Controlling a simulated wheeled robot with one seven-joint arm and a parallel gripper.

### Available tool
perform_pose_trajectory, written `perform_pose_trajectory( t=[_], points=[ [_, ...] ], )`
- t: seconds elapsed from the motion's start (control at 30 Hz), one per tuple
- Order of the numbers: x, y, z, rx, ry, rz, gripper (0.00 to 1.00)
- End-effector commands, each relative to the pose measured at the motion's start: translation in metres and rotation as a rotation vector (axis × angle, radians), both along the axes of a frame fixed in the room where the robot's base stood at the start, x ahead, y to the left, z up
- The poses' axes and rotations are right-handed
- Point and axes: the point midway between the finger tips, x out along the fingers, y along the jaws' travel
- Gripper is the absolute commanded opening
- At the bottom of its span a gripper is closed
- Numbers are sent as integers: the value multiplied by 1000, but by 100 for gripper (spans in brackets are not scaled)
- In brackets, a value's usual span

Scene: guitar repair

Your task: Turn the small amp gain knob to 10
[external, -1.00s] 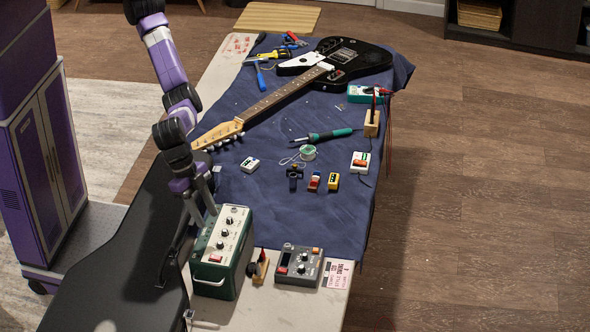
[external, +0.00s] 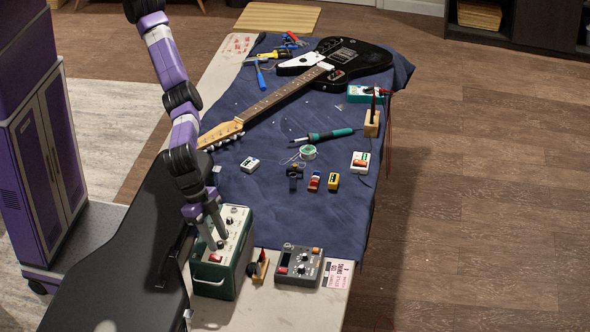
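The small amp (external: 240,262) is a green box with a pale top panel, standing upright at the near left of the table. Its panel carries a row of dark knobs and a red switch (external: 215,258) at the near end. The far knob (external: 230,221) shows clear of the fingers. My gripper (external: 216,243) points down onto the panel, its two grey fingers a little apart at the nearer knobs. The fingers hide part of that row. I cannot tell whether they touch or grip a knob, or read any knob setting.
A black guitar case (external: 125,255) lies left of the amp. Small pedals, a soldering iron (external: 320,136) and an electric guitar (external: 335,65) lie farther back on the blue cloth (external: 270,215).

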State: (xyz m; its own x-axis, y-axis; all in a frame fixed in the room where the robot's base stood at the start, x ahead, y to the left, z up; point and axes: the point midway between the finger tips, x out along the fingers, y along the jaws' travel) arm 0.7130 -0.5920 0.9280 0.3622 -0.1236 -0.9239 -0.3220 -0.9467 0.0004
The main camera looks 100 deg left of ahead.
Motion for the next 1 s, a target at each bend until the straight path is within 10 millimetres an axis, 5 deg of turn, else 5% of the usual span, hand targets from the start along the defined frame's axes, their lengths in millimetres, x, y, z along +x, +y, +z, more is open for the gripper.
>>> perform_pose_trajectory(
  t=[0.1, 0.3, 0.67, 1.0],
  points=[
    [0, 0, 0, 0, 0, 0, 37],
    [0, 0, 0, 0, 0, 0, 0],
    [0, 1, 1, 0, 1, -23, 0],
    [1, 3, 3, 0, 1, -216, 0]
  ],
)
